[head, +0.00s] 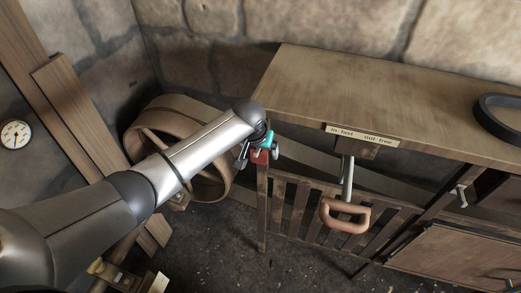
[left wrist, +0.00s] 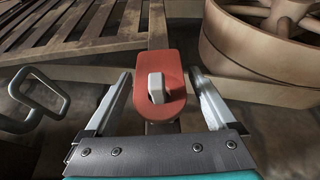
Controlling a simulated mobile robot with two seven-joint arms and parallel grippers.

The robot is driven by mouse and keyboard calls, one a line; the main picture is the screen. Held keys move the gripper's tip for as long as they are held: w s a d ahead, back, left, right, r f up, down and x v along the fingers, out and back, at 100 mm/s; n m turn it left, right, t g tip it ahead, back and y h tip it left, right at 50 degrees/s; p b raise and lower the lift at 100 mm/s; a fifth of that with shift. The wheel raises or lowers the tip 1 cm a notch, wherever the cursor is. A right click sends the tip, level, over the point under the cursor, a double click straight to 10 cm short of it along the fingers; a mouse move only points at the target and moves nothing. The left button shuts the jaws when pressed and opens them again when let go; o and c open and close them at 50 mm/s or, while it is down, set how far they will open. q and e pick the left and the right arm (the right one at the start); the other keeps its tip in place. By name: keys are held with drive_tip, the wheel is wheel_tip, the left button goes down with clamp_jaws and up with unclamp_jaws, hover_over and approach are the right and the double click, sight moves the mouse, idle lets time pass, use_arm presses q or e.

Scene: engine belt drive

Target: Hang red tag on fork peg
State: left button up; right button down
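A pale grey peg (left wrist: 156,84) shows in the tag's hole. A narrow gap shows between the tag and each finger, so the gripper looks open around it. A wooden post (left wrist: 157,25) runs behind the tag. In the head view the tag (head: 261,157) is at the bench's near left leg, under my left gripper (head: 259,158).
A wooden bench (head: 390,100) carries a label (head: 360,135) reading "in fast out free". A brown-handled lever (head: 345,216) hangs below it. A large belt wheel (head: 165,120) stands behind my left arm. Another metal peg (head: 461,194) shows at right. A slatted rack (head: 310,205) fills the space below.

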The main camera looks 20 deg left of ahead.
use_arm(q)
drive_tip(key=shift+o, duration=0.3)
drive_tip(key=shift+r, duration=0.1)
drive_tip(key=p+v, duration=0.4)
drive_tip(key=v, duration=1.1)
drive_tip(key=s+a+f+b, duration=0.1)
drive_tip(key=s+f+b, duration=0.15)
drive_tip(key=f, duration=0.85)
drive_tip(key=s+a+f+g+b, duration=0.1)
drive_tip(key=s+a+f, duration=0.15)
drive_tip(key=f, duration=0.85)
drive_tip(key=s+a+f+b, duration=0.1)
drive_tip(key=s+f, duration=0.3)
drive_tip(key=f, duration=0.6)
drive_tip(key=s+f+g+b, duration=0.1)
drive_tip(key=s+f+b, duration=0.1)
drive_tip(key=s+f, duration=1.15)
drive_tip(key=s+f+m+b, duration=0.1)
drive_tip(key=s+f, duration=0.2)
drive_tip(key=s, duration=0.7)
drive_tip(key=s+f+m+g, duration=0.1)
drive_tip(key=s+f, duration=0.3)
drive_tip(key=s, duration=0.6)
drive_tip(key=shift+s+d+g+b, duration=0.2)
drive_tip(key=shift+s+g+b, duration=0.1)
drive_tip(key=shift+s+b, duration=0.05)
